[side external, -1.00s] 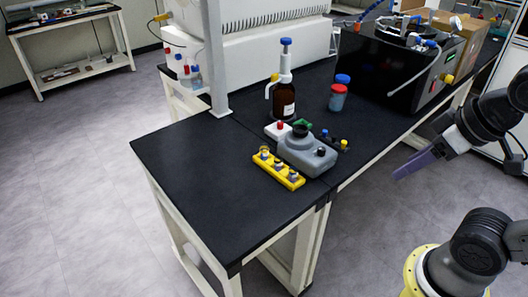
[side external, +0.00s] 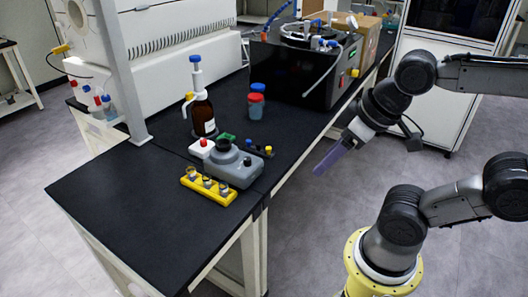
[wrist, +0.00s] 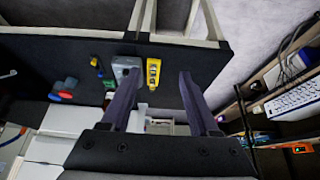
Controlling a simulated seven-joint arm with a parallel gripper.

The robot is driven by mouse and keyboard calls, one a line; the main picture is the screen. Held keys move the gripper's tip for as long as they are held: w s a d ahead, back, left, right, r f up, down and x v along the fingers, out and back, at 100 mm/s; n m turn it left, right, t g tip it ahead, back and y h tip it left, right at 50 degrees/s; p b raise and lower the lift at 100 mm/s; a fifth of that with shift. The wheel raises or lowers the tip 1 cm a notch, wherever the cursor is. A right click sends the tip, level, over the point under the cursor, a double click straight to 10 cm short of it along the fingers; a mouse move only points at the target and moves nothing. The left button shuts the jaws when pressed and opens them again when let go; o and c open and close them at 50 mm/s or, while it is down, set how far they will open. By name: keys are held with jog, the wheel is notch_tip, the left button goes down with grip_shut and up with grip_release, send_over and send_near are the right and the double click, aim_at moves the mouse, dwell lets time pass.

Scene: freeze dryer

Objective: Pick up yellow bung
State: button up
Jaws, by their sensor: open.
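A small yellow bung (side external: 268,149) lies on the black bench at the right end of a short row of small dark and blue pieces, behind the grey device (side external: 234,168). My gripper (side external: 319,170) is in the air to the right of the bench's front edge, apart from the bung. In the wrist view its two purple fingers (wrist: 160,76) are spread with nothing held between them.
A yellow rack (side external: 208,187) with several small vials stands before the grey device. The bench's left part is clear.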

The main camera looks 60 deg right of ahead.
jog(key=shift+c, duration=0.2)
dwell(0.3)
jog(key=c, duration=0.3)
